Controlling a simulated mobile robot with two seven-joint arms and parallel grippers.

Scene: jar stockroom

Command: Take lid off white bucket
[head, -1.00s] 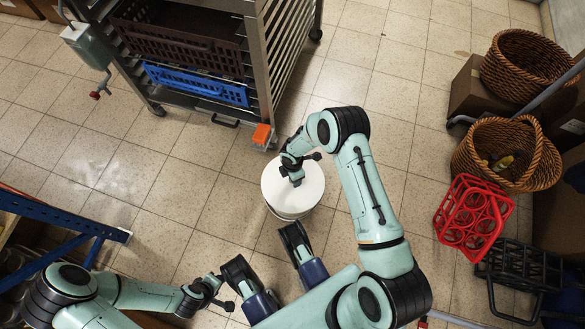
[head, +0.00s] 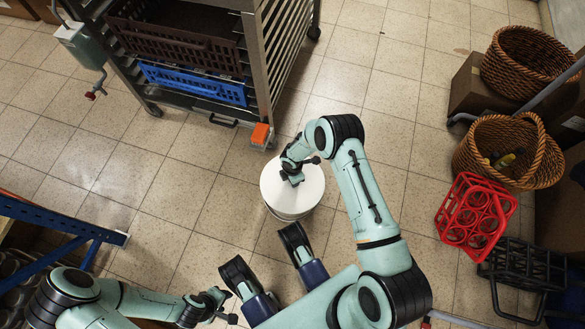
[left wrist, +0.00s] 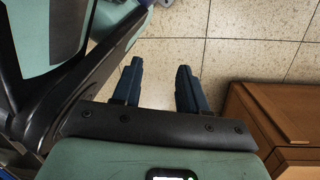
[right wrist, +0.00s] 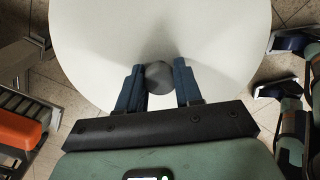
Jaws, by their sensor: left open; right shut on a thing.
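The white bucket (head: 291,217) stands on the floor in the middle of the head view, mostly hidden under its round white lid (head: 309,196). The lid (right wrist: 100,40) fills much of the right wrist view, with a grey round knob (right wrist: 158,77) at its centre. My right gripper (right wrist: 160,82) has its fingers on both sides of the knob and is shut on it. I cannot tell whether the lid sits on the rim or slightly above it. My left gripper (head: 228,307) is open and empty, low over the floor, left of my base; its fingers (left wrist: 159,78) stand apart.
A metal rack (head: 262,60) with crates stands behind the bucket, its orange corner (head: 261,134) close to the lid. Wicker baskets (head: 507,150) and a red bottle crate (head: 476,215) are at the right. A blue shelf frame (head: 60,222) is at the left. Floor right of the bucket is clear.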

